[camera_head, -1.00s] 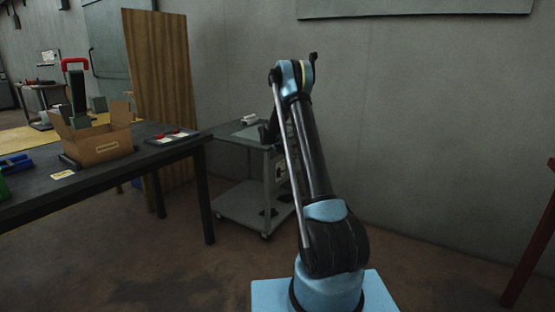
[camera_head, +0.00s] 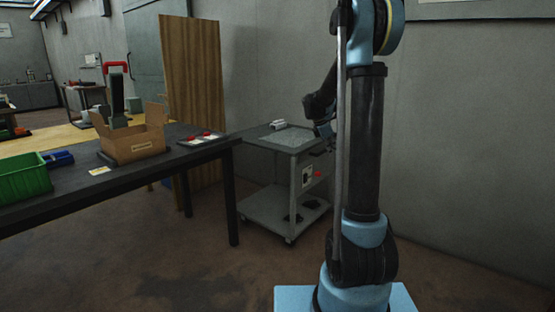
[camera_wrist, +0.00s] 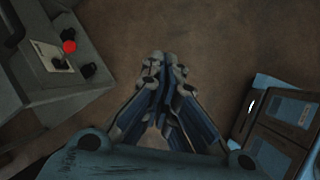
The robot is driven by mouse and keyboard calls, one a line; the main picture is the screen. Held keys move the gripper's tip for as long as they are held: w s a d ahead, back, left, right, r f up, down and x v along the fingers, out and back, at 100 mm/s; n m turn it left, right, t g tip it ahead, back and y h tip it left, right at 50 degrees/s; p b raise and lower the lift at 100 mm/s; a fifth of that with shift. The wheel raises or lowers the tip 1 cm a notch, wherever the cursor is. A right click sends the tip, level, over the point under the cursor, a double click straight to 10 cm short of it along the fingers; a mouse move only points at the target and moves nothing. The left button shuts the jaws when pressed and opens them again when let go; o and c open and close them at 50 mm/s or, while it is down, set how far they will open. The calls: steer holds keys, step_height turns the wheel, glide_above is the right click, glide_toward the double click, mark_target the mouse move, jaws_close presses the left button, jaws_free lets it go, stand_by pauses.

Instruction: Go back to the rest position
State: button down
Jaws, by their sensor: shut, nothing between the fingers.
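My gripper (camera_wrist: 165,62) shows in the wrist view with its fingertips together and nothing between them. It points down over bare brown floor. In the head view my arm stands upright at right of centre and bends over at the top. Its far end shows as a dark shape left of the upright link, in front of the trolley's right side. The fingers are not clear there.
A grey trolley (camera_head: 262,210) stands left of my arm; its red button (camera_wrist: 69,47) shows in the wrist view. A dark table (camera_head: 232,142) at left bears a cardboard box (camera_head: 135,145) and a green bin (camera_head: 25,178). Floor lies open in front.

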steer(key=s+a+m+y, duration=0.25)
steer(key=s+m, duration=0.75)
steer(key=s, duration=1.7)
steer(key=s+a+f+m+y, duration=0.1)
steer(key=s+f+m, duration=0.3)
steer(key=s, duration=0.4)
steer(key=s+a+f+m+y, duration=0.1)
steer(key=s+a+f+m, duration=0.1)
steer(key=s+f+m, duration=0.3)
steer(key=s, duration=0.4)
steer(key=shift+s+f, duration=0.2)
steer(key=shift+f, duration=0.15)
steer(key=shift+w+y, duration=0.1)
steer(key=shift+y, duration=0.15)
steer(key=shift+w+f, duration=0.2)
steer(key=shift+w, duration=0.15)
